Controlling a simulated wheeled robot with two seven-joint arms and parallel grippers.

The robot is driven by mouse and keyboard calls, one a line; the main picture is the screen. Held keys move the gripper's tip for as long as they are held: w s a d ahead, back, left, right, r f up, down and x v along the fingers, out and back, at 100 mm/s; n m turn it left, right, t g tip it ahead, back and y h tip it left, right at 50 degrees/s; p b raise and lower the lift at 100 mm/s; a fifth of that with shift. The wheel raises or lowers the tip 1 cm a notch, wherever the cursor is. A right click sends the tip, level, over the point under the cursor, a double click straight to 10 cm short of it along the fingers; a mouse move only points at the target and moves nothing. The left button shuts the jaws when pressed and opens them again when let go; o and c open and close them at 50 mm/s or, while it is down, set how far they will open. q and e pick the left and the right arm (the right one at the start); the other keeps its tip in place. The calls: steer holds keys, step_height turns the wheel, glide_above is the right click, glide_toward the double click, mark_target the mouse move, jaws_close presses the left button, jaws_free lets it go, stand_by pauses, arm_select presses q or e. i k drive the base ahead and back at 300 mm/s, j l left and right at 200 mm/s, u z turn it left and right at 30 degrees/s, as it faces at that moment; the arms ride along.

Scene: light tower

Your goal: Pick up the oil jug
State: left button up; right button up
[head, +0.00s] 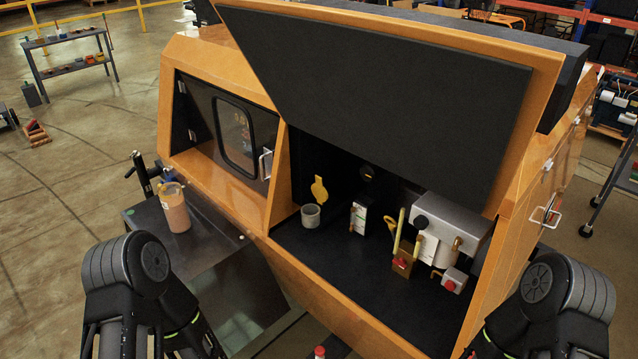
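The likely oil jug (175,208) is a translucent container with orange-brown contents and a yellowish top. It stands upright on the dark flat surface at the left, beside the orange machine housing. Nothing touches it from my side. My two arms come in at the lower left and lower right, showing only dark rounded joints and links. Neither gripper's fingers can be seen.
The orange light tower housing (225,62) has its large panel raised over an open bay. Inside are a grey cup (311,216), a yellow dipstick-like piece (319,189) and a grey engine block (452,228). A black post (142,175) stands just left of the jug.

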mark_target(170, 194)
steer(key=k+l+z, duration=0.1)
steer(key=k, duration=1.15)
steer(key=z, duration=1.8)
steer(key=k+j, duration=0.25)
steer(key=j, duration=0.35)
steer(key=k+j, duration=0.25)
steer(key=j, duration=0.4)
steer(key=k+j, duration=0.25)
steer(key=j, duration=0.35)
steer(key=k+j, duration=0.25)
steer(key=j, duration=0.35)
steer(key=k+j, duration=0.25)
steer(key=j, duration=0.4)
steer(key=k+j, duration=0.25)
steer(key=j, duration=0.35)
steer(key=k+j, duration=0.25)
steer(key=j, duration=0.35)
steer(key=k+j, duration=0.25)
steer(key=j, duration=0.4)
steer(key=i+j, duration=0.1)
steer(key=i+z, duration=0.05)
steer(key=i, duration=0.05)
